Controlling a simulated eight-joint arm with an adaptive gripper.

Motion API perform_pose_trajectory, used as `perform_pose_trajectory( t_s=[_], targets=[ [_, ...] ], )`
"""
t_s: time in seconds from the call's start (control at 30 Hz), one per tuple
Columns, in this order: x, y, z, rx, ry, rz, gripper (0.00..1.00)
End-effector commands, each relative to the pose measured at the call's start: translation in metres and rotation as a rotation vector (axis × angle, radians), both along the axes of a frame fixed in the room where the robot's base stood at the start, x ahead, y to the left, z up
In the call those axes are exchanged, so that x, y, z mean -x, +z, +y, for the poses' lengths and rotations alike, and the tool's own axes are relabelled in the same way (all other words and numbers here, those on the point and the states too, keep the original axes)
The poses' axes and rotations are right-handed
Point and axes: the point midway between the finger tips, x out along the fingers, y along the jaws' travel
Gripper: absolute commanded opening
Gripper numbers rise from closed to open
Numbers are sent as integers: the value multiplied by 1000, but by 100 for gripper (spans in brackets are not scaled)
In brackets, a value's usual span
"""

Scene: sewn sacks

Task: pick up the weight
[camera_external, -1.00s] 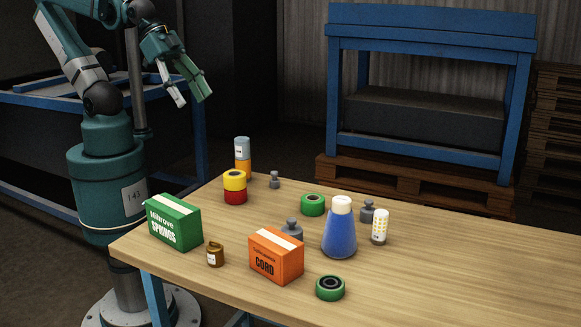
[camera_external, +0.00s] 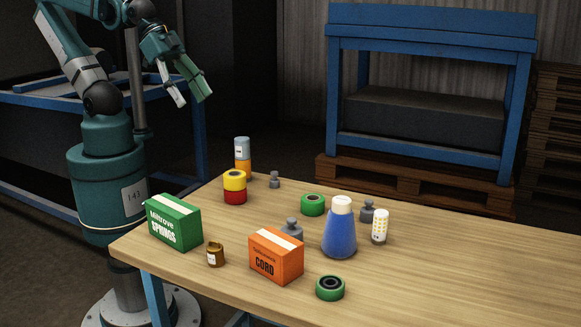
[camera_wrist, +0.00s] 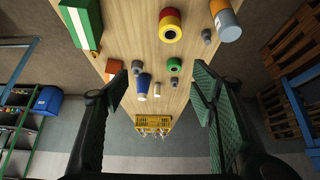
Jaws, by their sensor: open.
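Three grey weights with knobs stand on the table. One weight (camera_external: 274,180) is at the back near the stacked tape; it also shows in the wrist view (camera_wrist: 207,37). A second weight (camera_external: 291,229) is partly hidden behind the orange CORD box.
The table (camera_external: 470,270) also holds a green box (camera_external: 174,223), the CORD box (camera_external: 276,256), a brown jar (camera_external: 215,254), a blue bottle (camera_external: 340,235), a white bulb (camera_external: 380,227), a can (camera_external: 242,155) and several tape rolls. The right part is clear. A yellow crate (camera_wrist: 153,122) lies beyond.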

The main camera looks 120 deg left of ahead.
Motion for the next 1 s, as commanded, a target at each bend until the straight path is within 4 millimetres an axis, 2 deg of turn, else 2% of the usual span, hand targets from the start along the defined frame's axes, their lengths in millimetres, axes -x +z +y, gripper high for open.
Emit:
perform_pose_trajectory(
  t_s=[0.33, 0.5, 1.0],
  targets=[
    [0, 0, 0, 0, 0, 0, 56],
    [0, 0, 0, 0, 0, 0, 37],
    [-4, 0, 2, -15, -15, 10, 37]
  ],
)
